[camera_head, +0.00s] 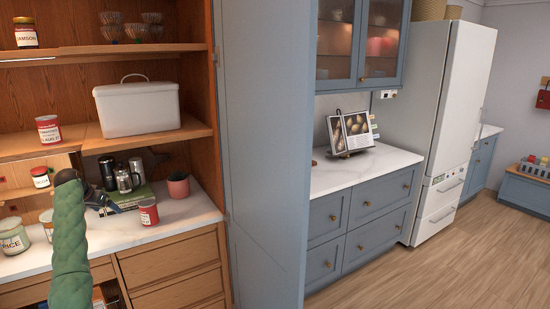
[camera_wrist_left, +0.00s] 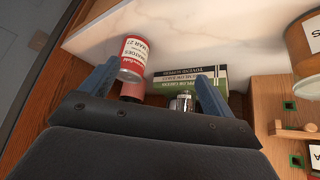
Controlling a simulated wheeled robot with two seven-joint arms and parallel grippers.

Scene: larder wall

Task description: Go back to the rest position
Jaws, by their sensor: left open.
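My left gripper (camera_head: 106,204) comes in from the left on a green-sleeved arm and hovers over the larder's white counter (camera_head: 180,222). Its two blue fingers stand wide apart in the left wrist view (camera_wrist_left: 155,92), with nothing held between them. A red and white tomato can (camera_head: 148,212) stands on the counter just right of the gripper. The can also shows in the wrist view (camera_wrist_left: 133,58), beyond the left-hand finger; I cannot tell whether they touch. My right gripper is in neither view.
Behind the gripper are a pink pot (camera_head: 179,186), a glass press (camera_head: 124,181) and green books (camera_head: 133,197). A rice jar (camera_head: 13,238) stands at left. A shelf above holds a white bin (camera_head: 138,108) and a can (camera_head: 48,130). An open blue door (camera_head: 265,150) borders the larder at right.

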